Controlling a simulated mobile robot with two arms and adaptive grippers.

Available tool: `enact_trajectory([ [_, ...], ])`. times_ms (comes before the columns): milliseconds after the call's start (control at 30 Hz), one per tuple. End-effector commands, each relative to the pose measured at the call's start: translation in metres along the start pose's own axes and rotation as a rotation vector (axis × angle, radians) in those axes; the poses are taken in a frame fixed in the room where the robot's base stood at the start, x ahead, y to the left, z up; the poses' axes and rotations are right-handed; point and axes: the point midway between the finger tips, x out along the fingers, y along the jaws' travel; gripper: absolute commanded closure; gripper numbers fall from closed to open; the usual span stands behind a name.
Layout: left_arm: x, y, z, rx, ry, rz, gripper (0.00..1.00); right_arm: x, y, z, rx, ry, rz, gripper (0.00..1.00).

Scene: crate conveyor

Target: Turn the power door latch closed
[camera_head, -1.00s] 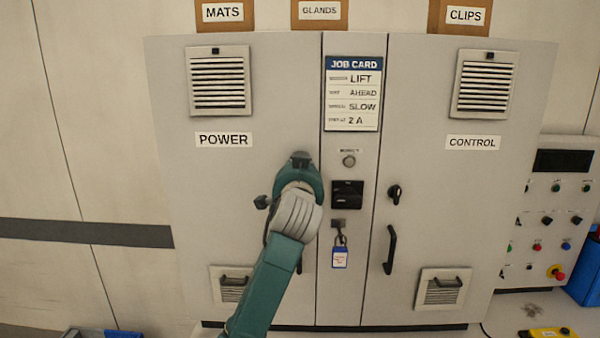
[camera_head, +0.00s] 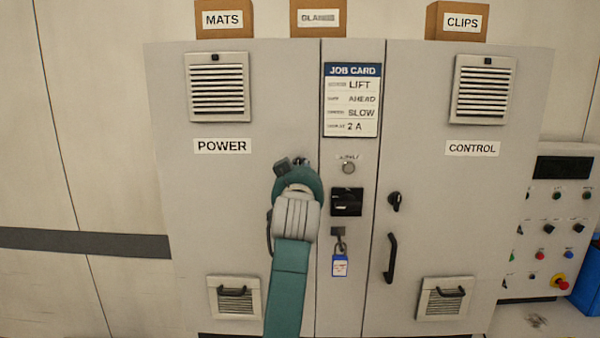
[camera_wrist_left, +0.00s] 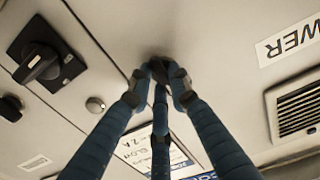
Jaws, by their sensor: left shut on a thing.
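The power door (camera_head: 190,220) is the left grey cabinet door, marked POWER, and stands flush with the cabinet front. My left gripper (camera_head: 291,166) is at this door's right edge; its arm hides much of that edge in the head view. In the left wrist view my left gripper (camera_wrist_left: 158,78) has its blue fingers drawn together on the power door latch (camera_wrist_left: 157,68). The latch is small and dark, mostly covered by the fingertips, so its exact angle cannot be told. My right gripper is in neither view.
Right of the gripper are a black rotary switch (camera_head: 347,202), a round button (camera_head: 348,168) and a padlock with a blue-edged tag (camera_head: 340,265). The control door has its own latch (camera_head: 394,201) and handle (camera_head: 390,258). Boxes stand on top of the cabinet.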

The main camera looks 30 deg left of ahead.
Motion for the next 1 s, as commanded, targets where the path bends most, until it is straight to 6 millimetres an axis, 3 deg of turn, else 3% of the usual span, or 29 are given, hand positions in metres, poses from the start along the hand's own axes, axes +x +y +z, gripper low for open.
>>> enact_trajectory([
  [400,0.0,0.0,-0.001,-0.007,0.002,0.001,1.0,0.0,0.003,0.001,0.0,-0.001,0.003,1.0],
  [433,0.0,0.0,-0.001,-0.007,0.002,0.001,0.78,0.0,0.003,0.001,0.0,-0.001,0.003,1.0],
  [500,0.0,0.0,-0.001,-0.007,0.002,0.0,0.64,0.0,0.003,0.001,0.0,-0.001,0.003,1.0],
  [533,0.0,0.0,-0.001,-0.007,0.002,0.0,0.62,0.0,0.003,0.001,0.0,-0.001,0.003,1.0],
  [833,-0.001,0.0,-0.001,-0.006,0.001,0.0,0.62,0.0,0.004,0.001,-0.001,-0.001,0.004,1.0],
  [1000,-0.02,0.001,-0.001,-0.008,0.003,0.002,0.62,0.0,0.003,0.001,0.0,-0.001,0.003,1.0],
])
